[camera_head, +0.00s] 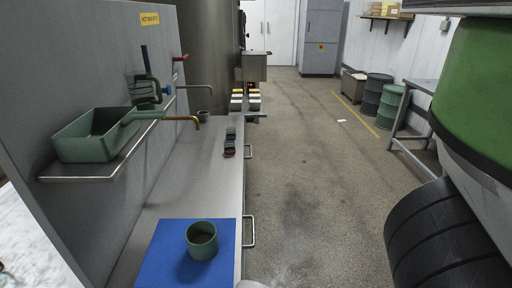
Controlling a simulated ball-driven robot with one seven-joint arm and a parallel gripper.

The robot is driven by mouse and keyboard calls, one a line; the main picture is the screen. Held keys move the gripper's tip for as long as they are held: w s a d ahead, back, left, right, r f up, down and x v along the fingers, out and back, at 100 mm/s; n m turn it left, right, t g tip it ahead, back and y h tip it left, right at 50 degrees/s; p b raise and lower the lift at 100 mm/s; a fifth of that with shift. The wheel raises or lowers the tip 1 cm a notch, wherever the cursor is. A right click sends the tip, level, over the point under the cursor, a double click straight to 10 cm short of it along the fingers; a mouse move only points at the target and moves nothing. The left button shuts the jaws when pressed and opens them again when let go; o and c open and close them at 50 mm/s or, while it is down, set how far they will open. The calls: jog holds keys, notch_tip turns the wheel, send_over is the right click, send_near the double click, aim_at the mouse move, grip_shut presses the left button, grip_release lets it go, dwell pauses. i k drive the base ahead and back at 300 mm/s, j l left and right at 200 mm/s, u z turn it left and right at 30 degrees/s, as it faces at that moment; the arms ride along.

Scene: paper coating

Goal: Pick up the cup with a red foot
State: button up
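A green-grey cup (202,242) stands upright on a blue mat (155,255) at the near end of the steel counter. Its foot is hidden from this angle, so I cannot tell its colour. A smaller grey cup (203,117) stands further back by the wall. A short row of small dark items (230,142) lies near the counter's right edge; the nearest looks reddish, but they are too small to identify. No red foot shows clearly on any cup. My gripper is not in view.
A green basin-like container (88,148) sits on a wall shelf (88,179) above the counter (192,180), beside taps. Handles (249,232) stick out from the counter's right side. The floor (310,170) is open to the right. Drums (391,106) stand at the back right.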

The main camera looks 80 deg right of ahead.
aim_at(230, 148)
jog(key=z, duration=1.5)
